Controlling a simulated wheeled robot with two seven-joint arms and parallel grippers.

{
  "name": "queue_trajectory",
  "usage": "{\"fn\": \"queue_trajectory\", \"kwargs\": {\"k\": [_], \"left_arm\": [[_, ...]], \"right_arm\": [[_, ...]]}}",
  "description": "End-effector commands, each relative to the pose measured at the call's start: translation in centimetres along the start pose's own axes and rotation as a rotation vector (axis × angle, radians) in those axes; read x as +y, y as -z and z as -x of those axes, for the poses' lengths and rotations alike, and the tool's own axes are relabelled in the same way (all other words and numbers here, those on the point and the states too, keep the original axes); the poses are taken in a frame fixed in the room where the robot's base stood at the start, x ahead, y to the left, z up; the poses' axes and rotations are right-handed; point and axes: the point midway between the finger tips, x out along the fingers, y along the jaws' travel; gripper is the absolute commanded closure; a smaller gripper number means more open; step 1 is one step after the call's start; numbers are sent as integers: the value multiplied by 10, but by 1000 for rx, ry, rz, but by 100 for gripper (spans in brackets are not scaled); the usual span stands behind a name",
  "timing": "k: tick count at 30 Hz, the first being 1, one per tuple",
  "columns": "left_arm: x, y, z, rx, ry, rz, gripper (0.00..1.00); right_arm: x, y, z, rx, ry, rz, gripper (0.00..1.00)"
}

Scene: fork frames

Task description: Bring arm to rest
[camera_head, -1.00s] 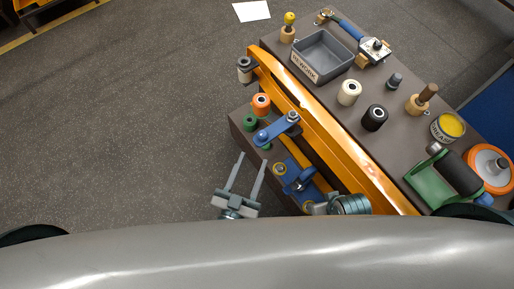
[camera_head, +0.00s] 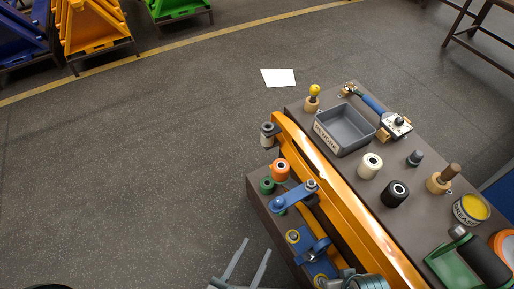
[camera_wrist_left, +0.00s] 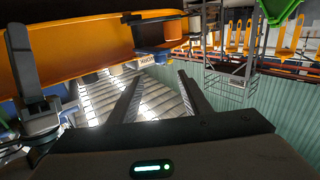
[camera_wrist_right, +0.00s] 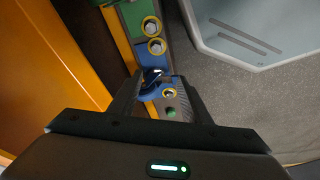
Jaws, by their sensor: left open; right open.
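My left gripper (camera_head: 245,262) shows at the bottom of the head view, left of the bench. Its two fingers are spread and nothing is between them. They also show apart in the left wrist view (camera_wrist_left: 158,85), with an orange beam across the upper left. My right gripper (camera_wrist_right: 162,88) shows in the right wrist view with its fingers apart. A blue part with a dark rounded piece (camera_wrist_right: 153,78) appears between or beyond its fingertips; I cannot tell whether they touch. The right gripper is not clearly visible in the head view.
An orange fork frame (camera_head: 330,185) lies along the dark bench (camera_head: 335,165). A grey bin (camera_head: 345,130), rollers, a grease tin (camera_head: 470,208) and a green roller holder (camera_head: 470,262) stand on it. Open floor (camera_head: 130,180) lies to the left, with a white sheet (camera_head: 279,77).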

Motion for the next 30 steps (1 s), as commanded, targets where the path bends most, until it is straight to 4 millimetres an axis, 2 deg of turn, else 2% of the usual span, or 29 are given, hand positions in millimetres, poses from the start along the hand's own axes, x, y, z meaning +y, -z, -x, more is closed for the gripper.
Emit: {"fn": "queue_trajectory", "kwargs": {"k": [8, 13, 17, 22, 27, 30], "left_arm": [[-2, -4, -1, -16, 0, 0, 56], [-11, -27, -3, -104, 2, -1, 56], [-26, -62, -3, -236, 9, 0, 56], [-57, -120, 7, -465, 35, 12, 56], [-91, -174, 31, -707, 77, 38, 56], [-110, -199, 50, -837, 105, 59, 56]], "right_arm": [[-1, -2, -4, -6, 3, 1, 56], [-3, 3, -18, 13, 5, 2, 56], [-6, 9, -40, 41, 9, 4, 56], [-11, 10, -76, 89, 16, 7, 56], [-16, 4, -109, 141, 24, 11, 56], [-19, -2, -124, 170, 27, 13, 56]]}}
